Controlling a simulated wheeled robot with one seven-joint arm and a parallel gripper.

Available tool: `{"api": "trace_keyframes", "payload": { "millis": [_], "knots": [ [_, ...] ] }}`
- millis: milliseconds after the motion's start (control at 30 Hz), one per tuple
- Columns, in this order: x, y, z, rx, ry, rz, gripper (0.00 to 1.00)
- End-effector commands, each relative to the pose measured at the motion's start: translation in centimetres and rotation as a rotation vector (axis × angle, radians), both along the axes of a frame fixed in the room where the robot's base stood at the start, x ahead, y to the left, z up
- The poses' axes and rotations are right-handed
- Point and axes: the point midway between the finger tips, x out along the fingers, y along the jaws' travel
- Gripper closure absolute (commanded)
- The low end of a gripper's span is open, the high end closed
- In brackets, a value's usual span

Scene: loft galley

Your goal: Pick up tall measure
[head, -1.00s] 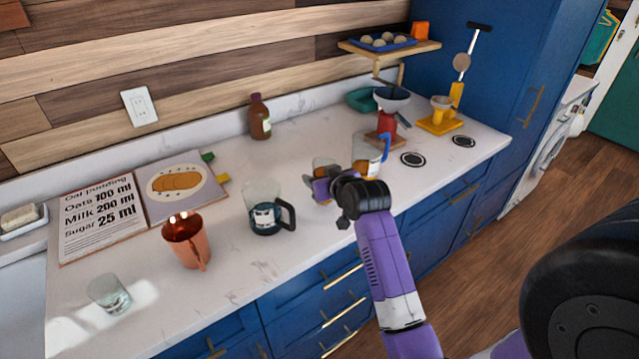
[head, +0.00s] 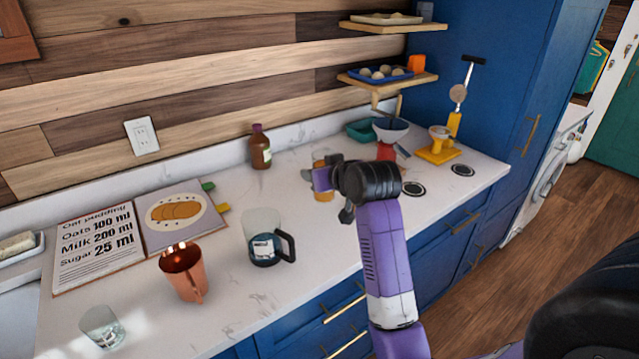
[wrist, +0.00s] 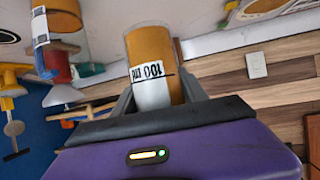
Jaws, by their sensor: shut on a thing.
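The tall measure is a clear, straight-sided vessel with orange contents and a white "100 ml" label. My gripper (head: 318,180) is shut on it. In the head view the measure (head: 325,196) looks upright and raised above the counter, its middle hidden by the jaws. In the wrist view the measure (wrist: 150,50) stands between the two fingers, its label upside down in the picture. A second vessel with a blue handle and orange contents (wrist: 40,30) shows in the wrist view; my arm hides it in the head view.
On the white counter (head: 225,300) stand a glass jug (head: 262,225), a copper mug (head: 184,275), a small glass (head: 103,328) and a brown bottle (head: 260,150). At the right are a red scale (head: 385,152), a yellow press (head: 438,155) and shelves (head: 385,86) above.

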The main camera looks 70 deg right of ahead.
Motion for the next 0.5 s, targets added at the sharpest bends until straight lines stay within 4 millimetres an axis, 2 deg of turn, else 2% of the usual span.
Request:
{"api": "trace_keyframes", "payload": {
  "millis": [200,500],
  "knots": [
    [0.1,0.0,2.3,-0.003,-0.004,0.000,1.00],
    [0.1,0.0,4.4,-0.002,-0.002,0.001,1.00]
  ]
}}
